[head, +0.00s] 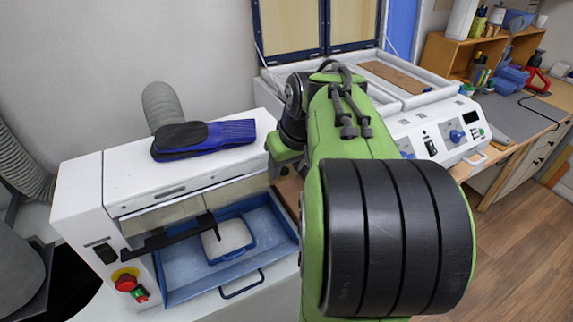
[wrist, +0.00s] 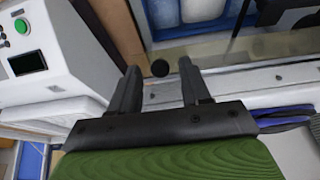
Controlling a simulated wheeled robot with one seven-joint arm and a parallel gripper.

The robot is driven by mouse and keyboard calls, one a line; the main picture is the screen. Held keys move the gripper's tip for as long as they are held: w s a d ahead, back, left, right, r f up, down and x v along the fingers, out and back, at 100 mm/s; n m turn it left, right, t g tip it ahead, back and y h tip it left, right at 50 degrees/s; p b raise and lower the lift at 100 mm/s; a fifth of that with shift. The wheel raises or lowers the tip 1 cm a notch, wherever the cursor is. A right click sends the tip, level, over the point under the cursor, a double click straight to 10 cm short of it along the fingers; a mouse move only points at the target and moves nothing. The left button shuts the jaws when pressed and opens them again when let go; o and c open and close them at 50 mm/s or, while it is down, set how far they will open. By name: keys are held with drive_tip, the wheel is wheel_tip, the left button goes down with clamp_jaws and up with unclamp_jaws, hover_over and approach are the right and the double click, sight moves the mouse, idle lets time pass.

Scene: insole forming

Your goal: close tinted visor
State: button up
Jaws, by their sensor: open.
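The tinted visor (head: 165,215) is a brownish see-through panel under the front top edge of the white machine (head: 80,190). The blue tray (head: 185,285) below it is exposed at the front. In the wrist view the visor (wrist: 260,48) crosses the upper right, with blue and white shapes behind it. My gripper (wrist: 158,75) is open, and its two dark fingers point at the visor's edge. A round black knob (wrist: 160,68) shows between the fingertips; I cannot tell whether they touch it. My arm hides the gripper in the head view.
A blue and black insole pair (head: 205,137) lies on the machine's top. A grey hose (head: 162,105) rises behind it. A white press (head: 440,130) with knobs stands right, close to my arm; its panel (wrist: 30,60) shows left in the wrist view. Floor (head: 520,240) at right is clear.

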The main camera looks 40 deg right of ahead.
sight(285, 180)
clamp_jaws()
drive_tip(key=shift+f+t+b, duration=0.15)
drive_tip(key=shift+t+b, duration=0.15)
drive_tip(key=shift+b, duration=0.2)
drive_tip(key=f+t+b, duration=0.1)
drive_tip(key=b, duration=0.3)
drive_tip(key=f+t+h+b, duration=0.1)
drive_tip(key=t+b, duration=0.1)
drive_tip(key=b, duration=0.1)
drive_tip(key=shift+s+a+b, duration=0.1)
drive_tip(key=shift+s+b, duration=0.15)
drive_tip(key=shift+b, duration=0.1)
drive_tip(key=t+b, duration=0.1)
drive_tip(key=b, duration=0.3)
drive_tip(key=f+t+h+b, duration=0.1)
drive_tip(key=t+b, duration=0.1)
drive_tip(key=b, duration=0.2)
drive_tip(key=shift+s+f+t+b, duration=0.1)
drive_tip(key=shift+f+t+b, duration=0.2)
drive_tip(key=shift+b, duration=0.05)
drive_tip(key=t+b, duration=0.1)
drive_tip(key=b, duration=0.2)
drive_tip(key=t+h+b, duration=0.1)
drive_tip(key=t+b, duration=0.1)
drive_tip(key=b, duration=0.2)
drive_tip(key=f+t+b, duration=0.1)
drive_tip(key=t+b, duration=0.1)
drive_tip(key=b, duration=0.1)
drive_tip(key=shift+w, duration=0.3)
drive_tip(key=shift+h, duration=0.3)
